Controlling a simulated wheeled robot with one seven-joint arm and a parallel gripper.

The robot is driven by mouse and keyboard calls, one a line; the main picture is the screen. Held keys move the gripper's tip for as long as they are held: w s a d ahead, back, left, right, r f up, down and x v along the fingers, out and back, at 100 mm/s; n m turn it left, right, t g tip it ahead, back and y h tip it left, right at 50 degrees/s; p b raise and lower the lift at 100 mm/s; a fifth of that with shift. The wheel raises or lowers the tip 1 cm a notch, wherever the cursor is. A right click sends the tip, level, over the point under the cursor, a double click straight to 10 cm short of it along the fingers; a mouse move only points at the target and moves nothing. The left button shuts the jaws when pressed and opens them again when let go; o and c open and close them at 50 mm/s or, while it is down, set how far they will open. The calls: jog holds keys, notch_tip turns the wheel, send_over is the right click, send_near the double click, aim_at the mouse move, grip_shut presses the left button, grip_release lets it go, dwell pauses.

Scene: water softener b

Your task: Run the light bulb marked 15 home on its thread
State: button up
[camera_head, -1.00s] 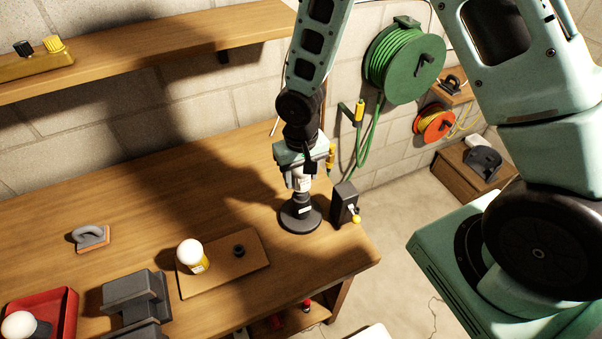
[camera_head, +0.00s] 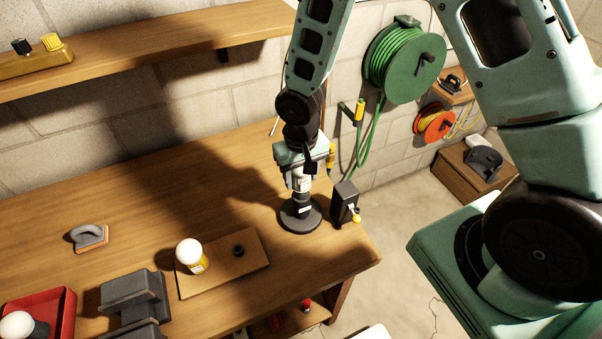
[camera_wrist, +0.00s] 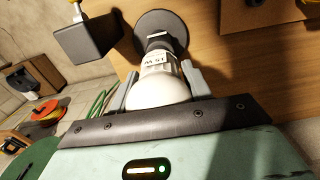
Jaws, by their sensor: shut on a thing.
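The light bulb marked 15 (camera_wrist: 158,85) is white, with "15 W" printed on its collar in the wrist view. My gripper (camera_head: 302,180) is shut on its globe, one finger on each side. The bulb is neck-down at the black round-based socket (camera_head: 300,217), which stands on the bench near its right end. The socket also shows in the wrist view (camera_wrist: 160,30). The bulb's neck meets the top of the socket; its thread is hidden, so I cannot tell how deep it sits. In the head view my gripper covers much of the bulb.
A dark switch box (camera_head: 343,202) with a yellow-tipped lever stands close right of the socket. A wooden board (camera_head: 225,275) holds another bulb (camera_head: 188,252). A grey vise-like block (camera_head: 130,298) and a red tray (camera_head: 62,310) are at front left. The bench's middle is clear.

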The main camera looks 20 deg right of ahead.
jog(key=shift+f+b, duration=0.75)
jog(key=shift+f, duration=0.2)
